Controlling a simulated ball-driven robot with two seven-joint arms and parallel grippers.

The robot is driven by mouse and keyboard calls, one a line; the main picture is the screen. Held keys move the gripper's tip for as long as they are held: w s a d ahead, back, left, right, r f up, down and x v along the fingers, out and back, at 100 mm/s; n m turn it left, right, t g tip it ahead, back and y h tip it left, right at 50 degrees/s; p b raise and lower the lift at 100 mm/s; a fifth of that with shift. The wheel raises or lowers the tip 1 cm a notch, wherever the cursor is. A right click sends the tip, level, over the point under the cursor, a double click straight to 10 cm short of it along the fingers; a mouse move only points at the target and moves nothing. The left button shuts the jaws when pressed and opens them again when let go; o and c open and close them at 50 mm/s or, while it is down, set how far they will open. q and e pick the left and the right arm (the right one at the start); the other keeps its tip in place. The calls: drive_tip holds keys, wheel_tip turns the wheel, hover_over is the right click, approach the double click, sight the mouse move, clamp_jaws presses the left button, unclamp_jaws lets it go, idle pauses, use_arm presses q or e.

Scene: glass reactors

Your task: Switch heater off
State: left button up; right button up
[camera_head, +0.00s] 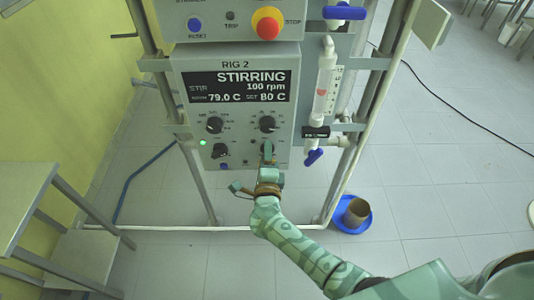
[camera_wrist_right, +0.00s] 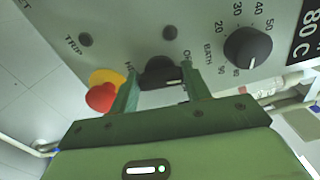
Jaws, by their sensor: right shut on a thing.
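The RIG 2 control box (camera_head: 236,60) hangs in the frame at the upper middle. Its display (camera_head: 238,87) reads STIRRING, 100 rpm, 79.0 C and SET 80 C. My right gripper (camera_head: 267,158) is at the box's lower right knob and mostly covers it in the head view. In the wrist view the black heater knob (camera_wrist_right: 163,70) sits between the two green fingers of my right gripper (camera_wrist_right: 162,84), which are shut on it. Its label is partly hidden, with "HE" and "O" showing. My left gripper is not in view.
A red and yellow stop button (camera_wrist_right: 104,92) is close beside the left finger in the wrist view. The bath knob (camera_wrist_right: 248,48) is to the right. A green lamp (camera_head: 203,142) glows on the box. A blue dish (camera_head: 352,214) with a brown cup stands on the floor.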

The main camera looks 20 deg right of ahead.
drive_tip(key=shift+a+n, duration=0.1)
drive_tip(key=shift+n, duration=0.5)
drive_tip(key=shift+s+f, duration=0.1)
drive_tip(key=o, duration=1)
drive_tip(key=shift+c, duration=0.2)
